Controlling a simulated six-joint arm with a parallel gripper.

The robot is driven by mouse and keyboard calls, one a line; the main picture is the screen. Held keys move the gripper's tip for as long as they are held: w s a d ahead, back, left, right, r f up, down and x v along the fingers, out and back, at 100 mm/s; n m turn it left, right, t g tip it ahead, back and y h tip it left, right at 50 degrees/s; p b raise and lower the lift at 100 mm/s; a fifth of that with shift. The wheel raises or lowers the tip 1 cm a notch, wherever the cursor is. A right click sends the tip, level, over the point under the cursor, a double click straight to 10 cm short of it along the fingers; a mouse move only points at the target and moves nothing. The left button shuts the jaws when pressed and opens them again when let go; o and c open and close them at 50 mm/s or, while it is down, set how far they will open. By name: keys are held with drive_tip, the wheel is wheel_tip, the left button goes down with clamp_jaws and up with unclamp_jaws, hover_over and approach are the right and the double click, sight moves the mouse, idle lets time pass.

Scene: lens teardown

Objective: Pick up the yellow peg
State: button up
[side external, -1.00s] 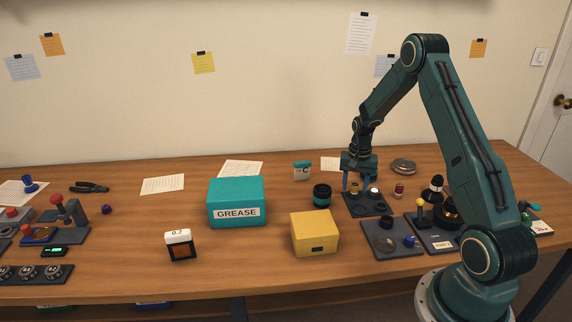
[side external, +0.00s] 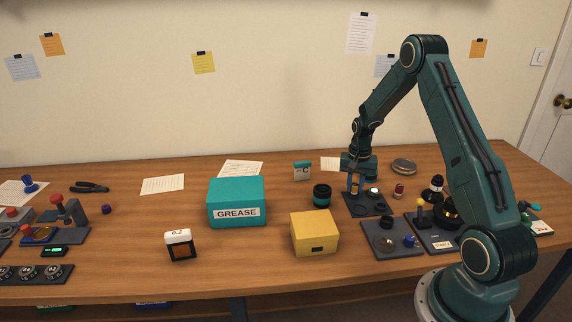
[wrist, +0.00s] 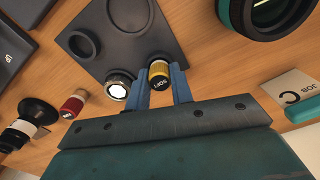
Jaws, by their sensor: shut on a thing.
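The yellow peg (wrist: 159,70) is a short cylinder with a yellow ribbed side and a dark labelled end. In the wrist view it sits between the two blue fingers of my gripper (wrist: 160,88), which are shut on it. In the side view my gripper (side external: 354,188) points down at the back left of the dark tray (side external: 358,208), and the peg there is largely hidden by the fingers. I cannot tell whether the peg is clear of the tray. A white-topped part (wrist: 118,84) lies close beside the left finger in the wrist view.
A dark lens barrel (side external: 321,196) stands left of the tray. A red part (side external: 399,191) and a black-and-white part (side external: 436,188) stand to the right. A yellow box (side external: 314,233) and a teal GREASE box (side external: 236,203) are further left.

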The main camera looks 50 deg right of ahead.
sight(355, 184)
drive_tip(key=shift+r, duration=0.1)
wheel_tip(355, 184, up, 20)
idle(0.7)
idle(0.5)
